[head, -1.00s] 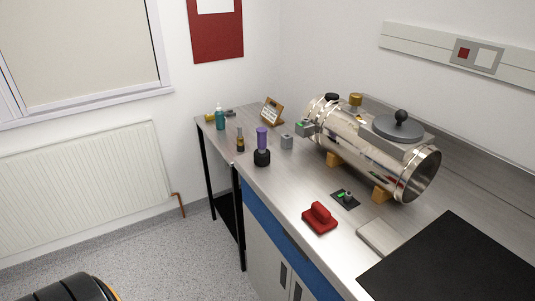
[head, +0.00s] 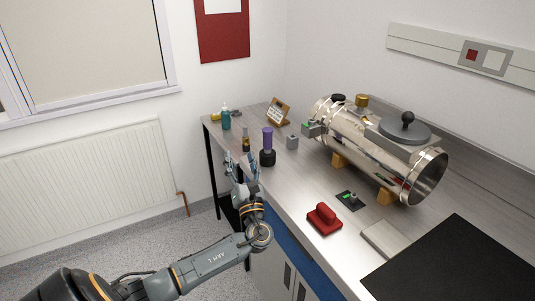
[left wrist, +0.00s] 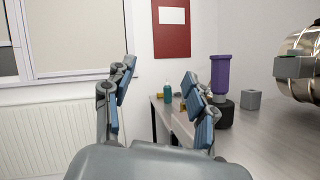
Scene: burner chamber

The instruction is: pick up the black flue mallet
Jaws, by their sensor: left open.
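The likely black flue mallet (head: 267,157) stands upright on the bench near its front edge, with a black round lower part and a purple upper part. In the left wrist view the mallet (left wrist: 222,73) is at the right, beyond and to the right of the right-hand finger, which overlaps its lower left edge. My left gripper (head: 241,164) is open and empty at the bench's front edge, left of the mallet and apart from it. Its two blue-padded fingers are spread in the left wrist view (left wrist: 157,76). My right gripper is in neither view.
A brown bottle (head: 246,144) and a teal bottle (head: 225,119) stand behind the left gripper. A small grey block (head: 292,142) is right of the mallet. A large metal cylinder (head: 360,144) lies further right.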

